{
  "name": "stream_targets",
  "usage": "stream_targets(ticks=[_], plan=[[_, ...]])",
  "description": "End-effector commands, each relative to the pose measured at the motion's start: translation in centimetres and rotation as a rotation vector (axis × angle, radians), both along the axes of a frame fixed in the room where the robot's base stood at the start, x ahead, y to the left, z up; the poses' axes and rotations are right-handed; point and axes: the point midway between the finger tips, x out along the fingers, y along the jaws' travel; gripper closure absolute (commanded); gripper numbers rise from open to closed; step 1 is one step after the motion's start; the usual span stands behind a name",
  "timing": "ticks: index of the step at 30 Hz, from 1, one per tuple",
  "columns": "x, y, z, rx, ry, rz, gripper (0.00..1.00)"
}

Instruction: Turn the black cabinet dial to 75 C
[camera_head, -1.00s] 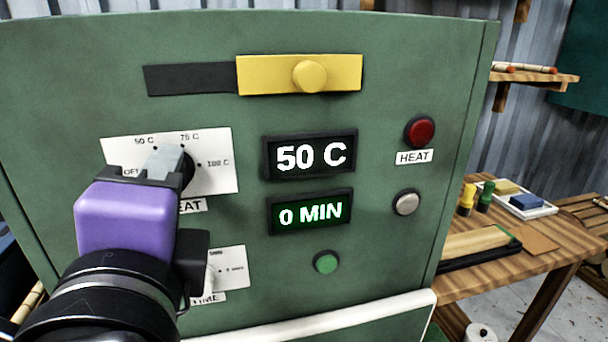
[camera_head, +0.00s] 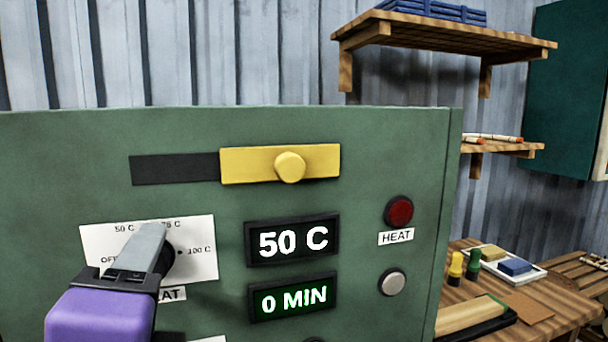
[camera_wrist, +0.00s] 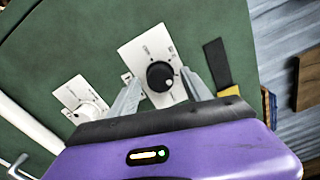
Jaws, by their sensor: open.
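The black heat dial (camera_wrist: 160,76) sits on a white scale plate (camera_wrist: 148,50) on the green cabinet's front. In the head view the plate (camera_head: 205,235) shows marks for 50 C, 75 C and 100 C, and my gripper covers most of the dial. My gripper (camera_head: 150,238) is open in front of the dial. In the wrist view its two fingers (camera_wrist: 162,95) stand apart, one on each side of the dial; I cannot tell whether they touch it. The upper display (camera_head: 292,241) reads 50 C.
The lower display (camera_head: 293,298) reads 0 MIN. A yellow slider (camera_head: 255,164) sits above on a black track. A red HEAT button (camera_head: 398,211) and a grey button (camera_head: 392,282) are at the right. A wooden table (camera_head: 465,262) stands at right.

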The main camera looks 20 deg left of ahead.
Motion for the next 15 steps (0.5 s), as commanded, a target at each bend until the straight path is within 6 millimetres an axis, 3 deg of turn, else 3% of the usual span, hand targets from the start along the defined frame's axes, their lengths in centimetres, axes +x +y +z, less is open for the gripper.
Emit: stream_targets(ticks=[8, 13, 15], plan=[[0.0, 0.0, 1.7, 0.004, -0.002, 0.0, 0.43], [0.0, 0.0, 5.0, 0.009, -0.007, 0.0, 0.43], [0.0, -0.1, 6.6, 0.013, -0.01, -0.001, 0.32]])
